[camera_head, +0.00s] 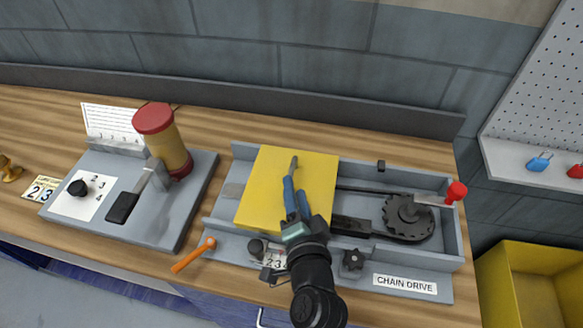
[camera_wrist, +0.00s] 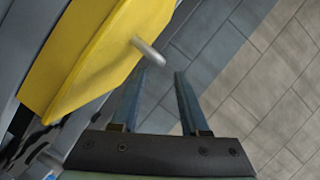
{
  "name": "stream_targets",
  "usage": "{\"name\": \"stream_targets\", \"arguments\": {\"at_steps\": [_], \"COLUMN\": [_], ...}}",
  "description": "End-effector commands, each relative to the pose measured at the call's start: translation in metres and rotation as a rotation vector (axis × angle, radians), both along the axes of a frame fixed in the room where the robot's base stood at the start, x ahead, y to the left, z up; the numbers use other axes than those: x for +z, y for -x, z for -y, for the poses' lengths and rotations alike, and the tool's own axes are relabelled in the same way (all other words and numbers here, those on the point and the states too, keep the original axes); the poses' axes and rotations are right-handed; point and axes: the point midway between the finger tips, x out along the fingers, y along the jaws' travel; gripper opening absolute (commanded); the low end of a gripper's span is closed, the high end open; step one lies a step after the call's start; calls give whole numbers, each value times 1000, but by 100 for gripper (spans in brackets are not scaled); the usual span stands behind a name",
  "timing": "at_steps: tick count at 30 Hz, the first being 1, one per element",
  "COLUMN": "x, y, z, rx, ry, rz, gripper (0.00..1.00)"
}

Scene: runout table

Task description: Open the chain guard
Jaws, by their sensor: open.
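The chain guard (camera_head: 262,190) is a flat yellow plate covering the left part of the grey chain drive tray (camera_head: 440,267). A short grey peg handle (camera_head: 294,164) sticks up from it. In the wrist view the guard (camera_wrist: 85,60) is at the upper left, and its peg (camera_wrist: 148,50) points toward my fingertips. My gripper (camera_head: 293,183) is over the guard, its blue fingers apart and empty. In the wrist view the peg's end is just ahead of the gap between my fingertips (camera_wrist: 163,74), close to the left one. Whether they touch cannot be told.
A dark sprocket (camera_head: 408,216) and a red-knobbed lever (camera_head: 456,191) are at the tray's right. An orange-handled lever (camera_head: 193,256) is at its front left. Further left, a grey panel (camera_head: 180,218) bears a red-topped yellow cylinder (camera_head: 163,140). A yellow bin (camera_head: 530,290) stands at right.

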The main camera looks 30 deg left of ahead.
Motion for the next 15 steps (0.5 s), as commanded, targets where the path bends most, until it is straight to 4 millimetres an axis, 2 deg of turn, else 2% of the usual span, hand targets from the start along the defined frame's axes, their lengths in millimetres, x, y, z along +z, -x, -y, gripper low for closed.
{"name": "stream_targets", "arguments": {"at_steps": [6, 15], "x": [-7, -13], "y": [-32, -52], "z": [-23, -36], "rx": [0, 0], "ry": [-1, -1], "rz": [0, 1], "gripper": [45, 45]}}
